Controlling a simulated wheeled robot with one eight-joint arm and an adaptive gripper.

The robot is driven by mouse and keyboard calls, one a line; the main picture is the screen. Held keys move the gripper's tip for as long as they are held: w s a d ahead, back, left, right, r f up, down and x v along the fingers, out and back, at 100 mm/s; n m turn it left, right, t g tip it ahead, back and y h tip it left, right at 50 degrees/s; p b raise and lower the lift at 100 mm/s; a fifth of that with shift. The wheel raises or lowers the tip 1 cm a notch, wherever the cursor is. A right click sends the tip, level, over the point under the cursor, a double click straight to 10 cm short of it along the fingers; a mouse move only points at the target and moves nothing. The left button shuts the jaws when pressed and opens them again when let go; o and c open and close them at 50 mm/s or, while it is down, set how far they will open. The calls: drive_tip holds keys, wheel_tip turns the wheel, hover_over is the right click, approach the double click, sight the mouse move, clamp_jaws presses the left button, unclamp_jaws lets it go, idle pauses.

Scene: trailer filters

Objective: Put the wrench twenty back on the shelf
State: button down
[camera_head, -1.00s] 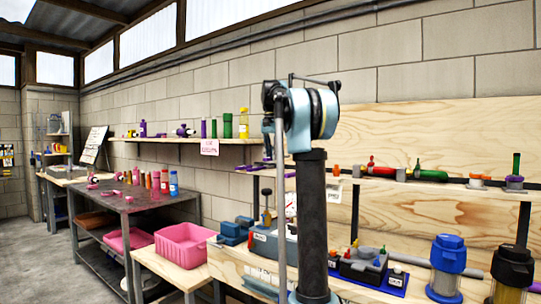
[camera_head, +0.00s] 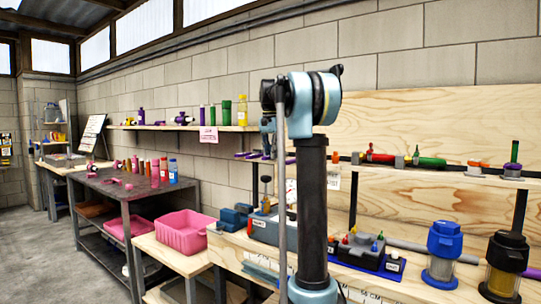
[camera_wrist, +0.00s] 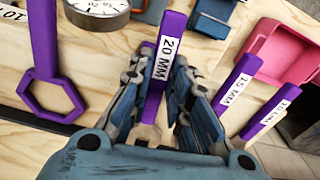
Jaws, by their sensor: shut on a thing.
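The wrench twenty, purple with a white "20 MM" label (camera_wrist: 168,55), shows in the wrist view between the fingers of my gripper (camera_wrist: 163,85). My gripper is shut on it, and its label end sticks out beyond the fingers. Purple wrenches marked "15 MM" (camera_wrist: 235,87) and a smaller size (camera_wrist: 272,112) lie to its right. A larger purple wrench with a hexagonal ring (camera_wrist: 45,95) is to its left. In the head view, purple wrench ends (camera_head: 250,155) show at a small shelf left of my arm; my arm partly hides my gripper there.
A round gauge (camera_wrist: 97,14) is at the wrist view's top left, and a pink bin (camera_wrist: 283,50) at its right. In the head view, the pink bin (camera_head: 180,232) stands on a low bench. Blue and black canisters (camera_head: 443,250) stand on the worktop at right.

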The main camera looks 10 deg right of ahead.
drive_tip(key=shift+f, duration=0.2)
drive_tip(key=c, duration=1.4)
unclamp_jaws()
wheel_tip(320, 180, up, 12)
drive_tip(key=shift+s+a+f, duration=0.1)
drive_tip(key=shift+a, duration=0.05)
